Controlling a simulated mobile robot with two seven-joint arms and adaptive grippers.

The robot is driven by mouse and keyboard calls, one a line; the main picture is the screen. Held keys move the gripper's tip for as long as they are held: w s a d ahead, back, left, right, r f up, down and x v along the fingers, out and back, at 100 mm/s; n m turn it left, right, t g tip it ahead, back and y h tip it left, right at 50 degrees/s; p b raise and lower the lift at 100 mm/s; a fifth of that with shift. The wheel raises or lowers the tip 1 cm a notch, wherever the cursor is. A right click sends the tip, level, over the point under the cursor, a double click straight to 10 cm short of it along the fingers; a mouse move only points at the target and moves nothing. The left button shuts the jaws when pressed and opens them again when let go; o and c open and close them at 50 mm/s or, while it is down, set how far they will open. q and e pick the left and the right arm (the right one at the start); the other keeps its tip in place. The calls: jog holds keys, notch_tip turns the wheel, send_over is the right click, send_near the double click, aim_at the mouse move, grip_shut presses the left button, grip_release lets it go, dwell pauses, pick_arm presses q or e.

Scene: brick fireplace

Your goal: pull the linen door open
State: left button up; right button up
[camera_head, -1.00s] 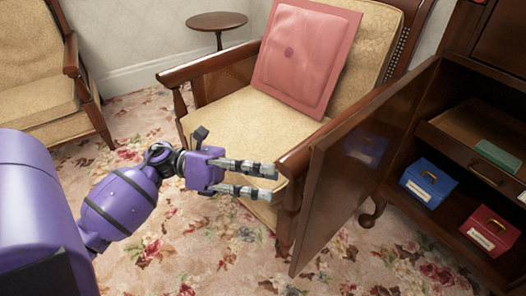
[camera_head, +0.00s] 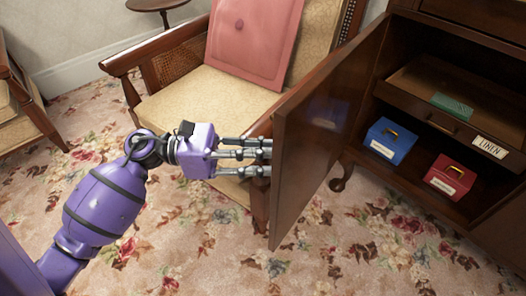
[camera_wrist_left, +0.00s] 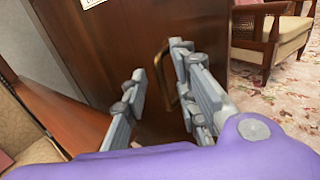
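The linen door (camera_head: 318,115) is a dark brown wooden panel standing swung out from the cabinet, its inside exposed. My left gripper (camera_head: 262,156) is at the outer face of the door, its fingertips close to it in the head view; contact cannot be told. In the left wrist view, the door's outer face (camera_wrist_left: 110,50) fills the middle, with part of a white label (camera_wrist_left: 90,3) at the top. A curved brass handle (camera_wrist_left: 161,72) shows beside the right-hand fingers, partly hidden by them. The fingers (camera_wrist_left: 165,95) are spread apart. My right gripper is not in view.
An armchair (camera_head: 200,100) with a pink cushion (camera_head: 253,40) stands directly behind the door and gripper. Inside the cabinet are a drawer labelled LINEN (camera_head: 490,147), a blue box (camera_head: 390,141) and a red box (camera_head: 451,181). Flowered carpet (camera_head: 200,240) in front is clear.

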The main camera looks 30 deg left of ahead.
aim_at(243, 136)
pick_arm(q)
jog(key=c, duration=0.6)
grip_shut()
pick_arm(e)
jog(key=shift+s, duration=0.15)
pick_arm(q)
jog(key=a, duration=0.2)
jog(key=w+a+b, duration=0.1)
jog(key=a, duration=0.1)
jog(key=w+a+b, duration=0.1)
jog(key=shift+w+a, duration=0.15)
jog(key=shift+a, duration=0.25)
jog(key=o, duration=0.6)
grip_release()
jog(key=shift+c, duration=0.2)
jog(key=shift+o, duration=0.2)
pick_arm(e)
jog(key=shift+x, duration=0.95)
